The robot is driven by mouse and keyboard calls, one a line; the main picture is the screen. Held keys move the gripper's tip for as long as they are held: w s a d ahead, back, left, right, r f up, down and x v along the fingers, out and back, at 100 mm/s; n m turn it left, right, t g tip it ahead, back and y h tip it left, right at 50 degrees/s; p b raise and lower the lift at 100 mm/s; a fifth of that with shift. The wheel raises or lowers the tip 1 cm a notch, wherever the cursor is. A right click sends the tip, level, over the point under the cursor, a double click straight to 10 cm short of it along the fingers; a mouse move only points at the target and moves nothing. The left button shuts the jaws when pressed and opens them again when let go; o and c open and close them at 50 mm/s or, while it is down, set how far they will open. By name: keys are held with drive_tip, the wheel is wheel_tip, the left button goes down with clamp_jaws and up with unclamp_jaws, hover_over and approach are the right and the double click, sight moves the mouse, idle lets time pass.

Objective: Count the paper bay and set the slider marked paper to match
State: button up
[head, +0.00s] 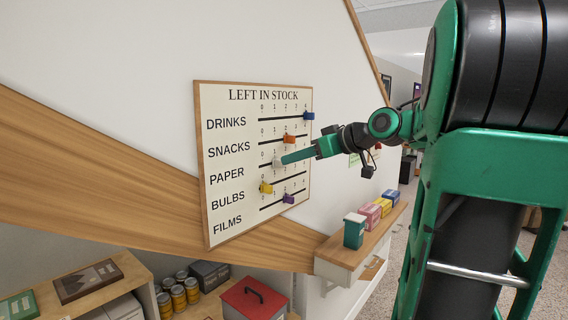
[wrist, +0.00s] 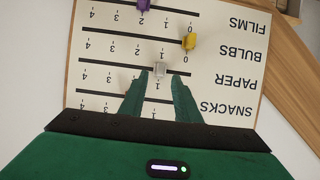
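The stock board (head: 222,190) headed LEFT IN STOCK hangs on the wall with rows for drinks, snacks, paper, bulbs and films. The pale grey paper slider (head: 277,163) is at about 1 on its scale; it also shows in the wrist view (wrist: 159,70). My gripper (head: 284,160) is at the board by this slider. In the wrist view, my gripper (wrist: 160,75) has its two green fingers apart, one on each side of the slider, with small gaps seeming to show. I cannot tell which place below is the paper bay.
The blue (head: 309,115), orange (head: 289,138), yellow (head: 266,188) and purple (head: 289,198) sliders sit on neighbouring rows. Below, a ledge (head: 335,250) holds several small boxes. Lower shelves hold jars (head: 178,298) and a red-lidded box (head: 254,300).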

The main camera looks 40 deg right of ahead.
drive_tip(key=v, duration=0.6)
idle(0.5)
drive_tip(key=s+a+f+m+g+h, duration=0.1)
drive_tip(key=s+a+f+m+g, duration=0.2)
drive_tip(key=f, duration=0.5)
drive_tip(key=s+a+f+m+g+h, duration=0.1)
drive_tip(key=s+a+f+g, duration=0.15)
drive_tip(key=s+f, duration=0.4)
drive_tip(key=s+a+f+m+g, duration=0.2)
drive_tip(key=s+f+m+g, duration=0.15)
drive_tip(key=f, duration=0.65)
drive_tip(key=s+a+f+m+g+h, duration=0.1)
drive_tip(key=s+f+g, duration=0.3)
drive_tip(key=s, duration=0.7)
drive_tip(key=shift+f+m, duration=0.45)
drive_tip(key=shift+f, duration=0.2)
